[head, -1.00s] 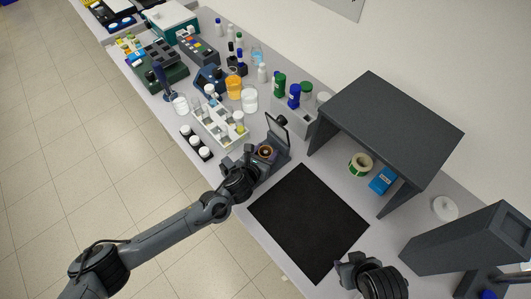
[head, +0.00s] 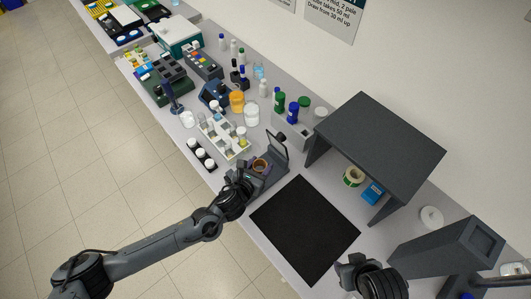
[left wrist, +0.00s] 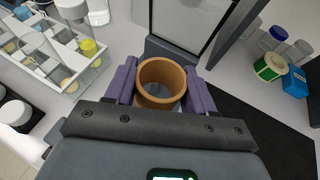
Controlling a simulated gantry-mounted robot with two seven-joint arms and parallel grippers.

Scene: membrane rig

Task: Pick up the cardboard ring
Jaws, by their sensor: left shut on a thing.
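The cardboard ring (left wrist: 160,101) is a short brown open tube, seen from above in the left wrist view. In the head view the ring (head: 260,164) shows small at the end of my left arm, in front of a grey device with a raised lid (head: 279,147). My left gripper (left wrist: 161,88) has its purple fingers on opposite outer sides of the ring and is shut on it. I cannot tell whether the ring's underside touches anything. My right gripper (head: 350,270) is at the bottom of the head view, away from the ring; its jaw state is unclear.
A black mat (head: 305,230) lies clear to the right of the device. A dark grey shelf (head: 380,140) stands behind it, with a green-edged tape roll (head: 353,177) and a blue box (head: 373,194) beneath. A white bottle rack (head: 223,138) and several jars crowd the bench at left.

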